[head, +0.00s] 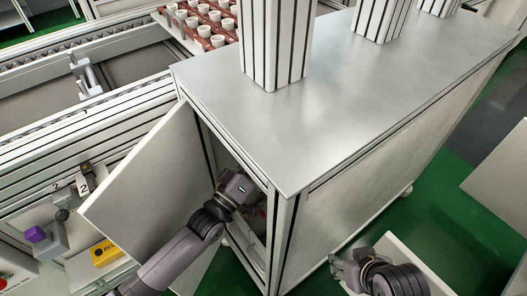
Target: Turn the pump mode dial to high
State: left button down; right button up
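The pump mode dial cannot be made out. The metal cabinet (330,110) has its door (150,185) standing open to the left. My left arm reaches through the opening, and my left gripper (238,189) is at the cabinet's inside. Its fingertips are hidden behind the cabinet's front edge, so I cannot tell whether it is open or touching anything. A small reddish patch shows in the dark interior beside it, too small to identify. My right gripper (340,268) is outside, low in front of the cabinet's right side; its fingers look apart and empty.
The cabinet's front corner post and door edge closely bound my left arm. A conveyor (80,125) runs at the left, with a brown tray of white pots (205,30) behind. A purple-topped device (38,235) and yellow box (106,252) are at lower left.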

pick_arm(q)
jog(key=shift+f, duration=0.1)
jog(key=c, duration=1.4)
grip_release()
jog(key=shift+o, duration=0.2)
jog(key=v, duration=1.2)
